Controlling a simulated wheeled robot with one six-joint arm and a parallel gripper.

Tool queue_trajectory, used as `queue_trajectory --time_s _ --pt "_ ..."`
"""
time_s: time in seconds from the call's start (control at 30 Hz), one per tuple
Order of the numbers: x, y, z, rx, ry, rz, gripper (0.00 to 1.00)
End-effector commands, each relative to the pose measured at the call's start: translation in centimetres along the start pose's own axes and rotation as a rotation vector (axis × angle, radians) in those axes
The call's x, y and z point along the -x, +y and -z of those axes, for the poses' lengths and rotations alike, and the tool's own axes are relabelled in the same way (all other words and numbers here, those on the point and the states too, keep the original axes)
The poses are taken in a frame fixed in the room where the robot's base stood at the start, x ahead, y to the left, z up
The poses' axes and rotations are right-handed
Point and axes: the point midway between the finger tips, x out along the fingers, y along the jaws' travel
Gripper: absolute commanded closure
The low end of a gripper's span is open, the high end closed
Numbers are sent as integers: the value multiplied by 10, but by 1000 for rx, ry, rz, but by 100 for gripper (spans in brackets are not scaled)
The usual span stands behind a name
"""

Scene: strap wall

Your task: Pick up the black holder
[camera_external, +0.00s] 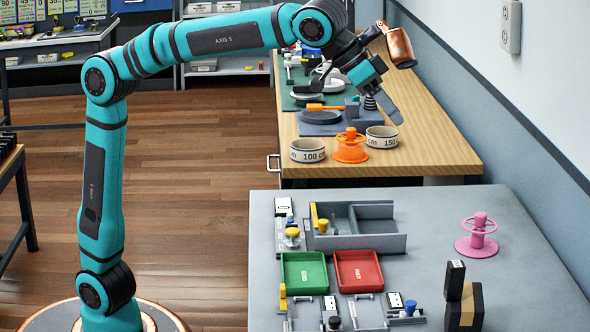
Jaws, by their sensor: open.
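I cannot make out for certain which thing is the black holder. A dark ribbed piece (370,103) stands on the wooden bench, partly behind my gripper. My gripper (386,103) is at the end of the arm, over the wooden bench, above and behind the right ring. It is open, and I see nothing held in it. Its far finger is not clear.
The rings (307,151) (382,137) sit near the wooden bench's front edge (430,158). The grey table (545,265) bears a green tray (305,272), a red tray (359,271), a grey divided box (377,243) and dark blocks (455,282). A wall stands to the right.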

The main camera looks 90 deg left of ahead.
Motion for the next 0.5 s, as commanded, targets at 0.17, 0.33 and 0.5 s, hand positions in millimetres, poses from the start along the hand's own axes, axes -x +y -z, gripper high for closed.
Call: queue_trajectory --time_s 0.17,0.33,0.5 --pt "-36 55 4 0 -77 29 47" --pt "-67 105 1 3 -142 66 47" --pt "-95 152 -9 6 -200 105 47"
